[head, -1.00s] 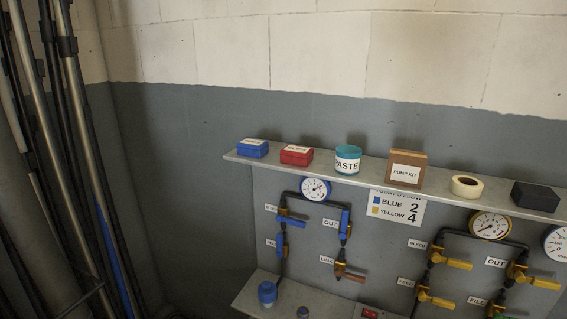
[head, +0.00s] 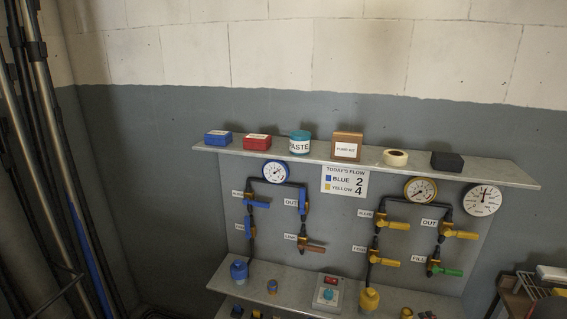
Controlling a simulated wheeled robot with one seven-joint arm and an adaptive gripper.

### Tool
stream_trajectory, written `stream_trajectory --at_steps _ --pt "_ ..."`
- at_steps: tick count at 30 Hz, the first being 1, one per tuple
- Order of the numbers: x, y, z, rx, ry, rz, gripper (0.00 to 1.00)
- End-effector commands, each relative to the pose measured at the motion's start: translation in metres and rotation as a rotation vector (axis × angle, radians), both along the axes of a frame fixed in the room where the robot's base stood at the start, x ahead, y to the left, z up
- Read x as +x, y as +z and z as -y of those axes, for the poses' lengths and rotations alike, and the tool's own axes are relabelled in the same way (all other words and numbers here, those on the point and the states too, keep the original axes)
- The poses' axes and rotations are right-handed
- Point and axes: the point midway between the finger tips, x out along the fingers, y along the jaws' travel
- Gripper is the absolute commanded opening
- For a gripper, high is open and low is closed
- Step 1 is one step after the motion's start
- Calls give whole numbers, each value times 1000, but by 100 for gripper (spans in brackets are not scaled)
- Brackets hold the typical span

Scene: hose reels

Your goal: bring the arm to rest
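My arm and gripper do not show in the head view. The head view shows a grey panel (head: 330,215) with two groups of pipes and valves, one with a blue gauge (head: 276,171) and one with a yellow gauge (head: 420,190). A sign (head: 345,181) reads "TODAY'S FLOW, BLUE 2, YELLOW 4".
An upper shelf (head: 480,174) holds a blue box (head: 218,138), a red box (head: 257,141), a teal paste jar (head: 300,142), a pump kit box (head: 347,146), tape (head: 395,157) and a black box (head: 447,161). A lower ledge (head: 290,275) carries a switch box (head: 328,294). Tall pipes (head: 50,110) stand at left.

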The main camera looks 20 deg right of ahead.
Motion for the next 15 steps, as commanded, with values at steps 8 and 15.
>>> stream_trajectory --at_steps 8,15 --pt "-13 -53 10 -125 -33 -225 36" --pt "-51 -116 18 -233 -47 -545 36"
